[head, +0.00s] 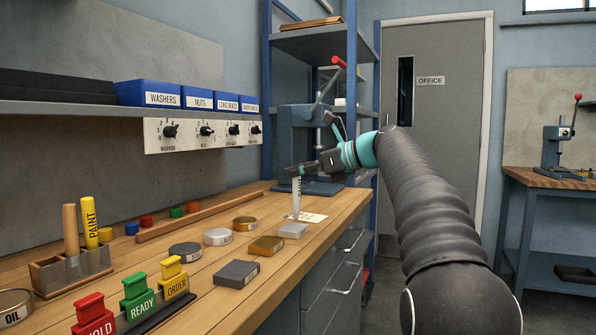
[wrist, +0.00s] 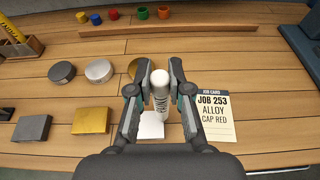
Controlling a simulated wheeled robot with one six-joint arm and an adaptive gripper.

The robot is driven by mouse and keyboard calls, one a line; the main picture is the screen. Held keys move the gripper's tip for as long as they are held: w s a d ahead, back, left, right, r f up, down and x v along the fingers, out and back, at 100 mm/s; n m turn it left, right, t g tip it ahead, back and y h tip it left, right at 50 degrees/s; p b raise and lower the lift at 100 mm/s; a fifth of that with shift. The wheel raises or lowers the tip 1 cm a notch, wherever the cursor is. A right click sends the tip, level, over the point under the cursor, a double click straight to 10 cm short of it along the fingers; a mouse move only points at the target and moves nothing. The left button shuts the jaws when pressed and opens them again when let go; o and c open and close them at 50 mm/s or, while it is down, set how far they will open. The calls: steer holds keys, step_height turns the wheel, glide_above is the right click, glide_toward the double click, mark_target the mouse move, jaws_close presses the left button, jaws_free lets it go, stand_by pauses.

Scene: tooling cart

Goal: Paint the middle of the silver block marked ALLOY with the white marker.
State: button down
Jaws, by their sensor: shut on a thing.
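My gripper (head: 297,171) is shut on the white marker (head: 296,198), which hangs upright below the fingers. In the wrist view my gripper (wrist: 160,82) has a finger on each side of the marker (wrist: 160,100). The silver block (head: 292,231) lies flat on the bench. In the wrist view the block (wrist: 150,128) is partly hidden by the marker and a finger. The marker's lower end is close to the block's far side in the head view; I cannot tell if they touch. No lettering is readable on the block.
A job card (wrist: 216,125) reading "JOB 253 ALLOY CAP RED" lies right of the block. A gold block (head: 266,245), a dark grey block (head: 237,273) and several discs lie to the left. A blue press (head: 305,135) stands behind. A wooden rail (wrist: 165,29) runs along the back.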

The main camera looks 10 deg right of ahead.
steer(key=shift+f, duration=0.4)
steer(key=s+a+b, duration=0.1)
steer(key=s+a, duration=0.2)
steer(key=s, duration=0.2)
steer(key=shift+s+a, duration=0.15)
stand_by(0.7)
steer(key=shift+r+p, duration=0.1)
steer(key=shift+p, duration=0.25)
steer(key=shift+w+d+p, duration=0.45)
steer(key=shift+w+d, duration=0.1)
steer(key=shift+w, duration=0.35)
steer(key=shift+w+d+p, duration=0.45)
steer(key=shift+w+d, duration=0.15)
steer(key=shift+w, duration=0.25)
steer(key=shift+w+d+p, duration=0.45)
steer(key=shift+w+d, duration=0.1)
steer(key=shift+w, duration=0.35)
